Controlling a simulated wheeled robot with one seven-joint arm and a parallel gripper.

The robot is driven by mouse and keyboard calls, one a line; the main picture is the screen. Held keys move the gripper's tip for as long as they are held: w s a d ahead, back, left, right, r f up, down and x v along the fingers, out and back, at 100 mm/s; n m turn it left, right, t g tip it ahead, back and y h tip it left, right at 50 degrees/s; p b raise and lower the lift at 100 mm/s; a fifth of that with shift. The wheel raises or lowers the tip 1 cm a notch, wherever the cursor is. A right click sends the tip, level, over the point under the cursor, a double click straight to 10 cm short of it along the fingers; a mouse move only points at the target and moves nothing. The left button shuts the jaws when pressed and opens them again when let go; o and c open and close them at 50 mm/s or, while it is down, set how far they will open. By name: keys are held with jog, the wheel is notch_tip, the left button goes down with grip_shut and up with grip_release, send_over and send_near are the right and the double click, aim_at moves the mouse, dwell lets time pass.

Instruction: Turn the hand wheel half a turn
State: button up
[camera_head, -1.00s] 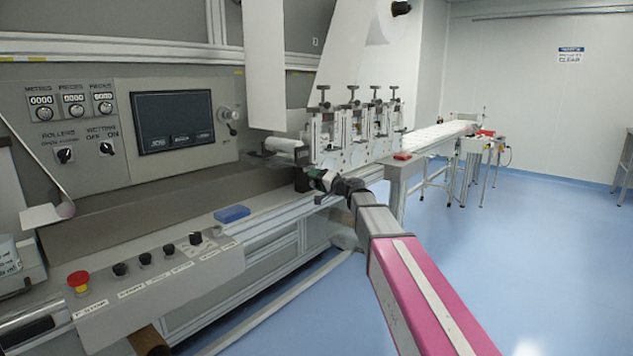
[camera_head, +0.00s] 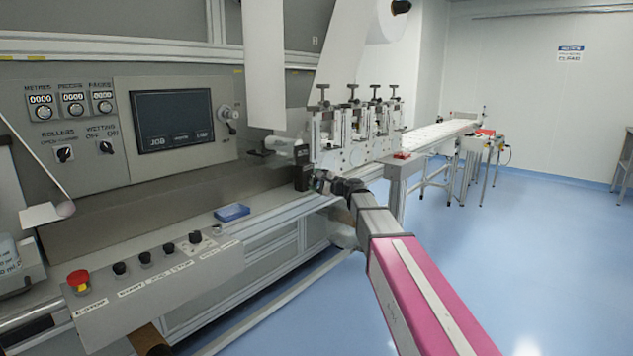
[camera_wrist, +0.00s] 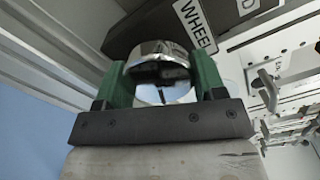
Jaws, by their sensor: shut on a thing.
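A dark block (camera_head: 301,172) stands at the machine's front edge. In the wrist view its label (camera_wrist: 197,25) reads "WHEEL", with part of another word beside it. A shiny chrome round part (camera_wrist: 158,50) of the hand wheel shows below the label. My gripper (camera_wrist: 160,76) has its green fingers on both sides of this part and is shut on it. In the head view my gripper (camera_head: 318,182) is small beside the dark block, and the wheel is mostly hidden there.
The clamp row (camera_head: 355,130) stands just behind my gripper. A sloping button panel (camera_head: 160,270) with a red stop button (camera_head: 78,281) and a blue tray (camera_head: 232,212) lie to the left. The conveyor (camera_head: 430,138) runs off to the right. Blue floor is clear at right.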

jog(key=m, duration=0.6)
jog(key=shift+s+f+m, duration=0.15)
jog(key=shift+f+m, duration=0.05)
jog(key=shift+m, duration=0.1)
jog(key=m, duration=0.6)
jog(key=shift+s+a, duration=0.1)
jog(key=shift+a, duration=0.05)
jog(key=shift+f+m, duration=0.1)
jog(key=shift+m, duration=0.3)
jog(key=o, duration=0.9)
jog(key=v, duration=1)
jog(key=shift+s+d, duration=0.3)
